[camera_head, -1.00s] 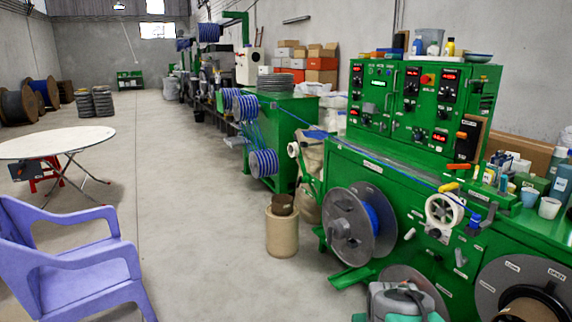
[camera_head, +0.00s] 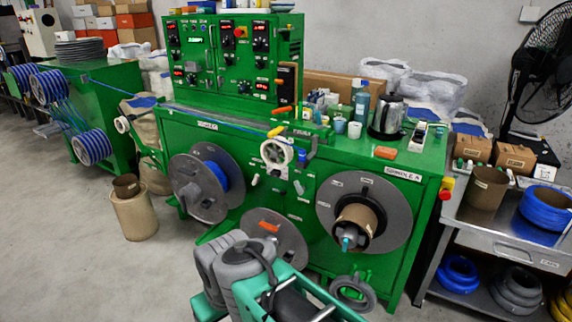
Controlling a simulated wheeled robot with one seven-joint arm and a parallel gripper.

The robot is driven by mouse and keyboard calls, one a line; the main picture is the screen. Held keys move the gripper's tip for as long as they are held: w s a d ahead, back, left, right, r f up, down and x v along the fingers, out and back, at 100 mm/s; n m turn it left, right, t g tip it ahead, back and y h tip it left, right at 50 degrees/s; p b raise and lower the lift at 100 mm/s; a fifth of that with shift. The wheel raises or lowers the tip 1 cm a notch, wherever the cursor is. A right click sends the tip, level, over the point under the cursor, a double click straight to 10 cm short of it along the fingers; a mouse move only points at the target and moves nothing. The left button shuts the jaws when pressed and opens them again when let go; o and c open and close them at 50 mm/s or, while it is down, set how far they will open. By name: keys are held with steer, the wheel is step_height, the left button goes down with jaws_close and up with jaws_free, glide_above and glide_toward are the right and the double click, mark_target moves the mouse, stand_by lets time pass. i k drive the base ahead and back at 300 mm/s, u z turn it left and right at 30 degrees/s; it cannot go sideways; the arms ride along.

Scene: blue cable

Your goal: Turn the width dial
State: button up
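The green machine (camera_head: 285,200) stands in front of me with an upright control panel (camera_head: 236,55) at its back. The panel carries several small dark knobs, red-lit displays and a red button. A white round wheel (camera_head: 277,153) sits on the machine's front near the top edge. A blue cable runs along the top towards it. I cannot tell which knob is the width dial, as labels are too small to read. Grey and teal parts of my own body show at the bottom middle. I cannot make out my gripper's fingers in this view.
Grey reels (camera_head: 207,187) and the large spindle reel (camera_head: 365,214) stick out from the machine's front. A metal cart (camera_head: 493,240) with blue coils and a black fan (camera_head: 541,75) are at the right. A brown bin (camera_head: 135,212) stands on open floor at the left.

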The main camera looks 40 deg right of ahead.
mark_target(276, 173)
steer(key=z, duration=0.5)
steer(key=i, duration=1.55)
steer(key=u, duration=0.75)
steer(key=i, duration=0.5)
steer(key=u, duration=0.2)
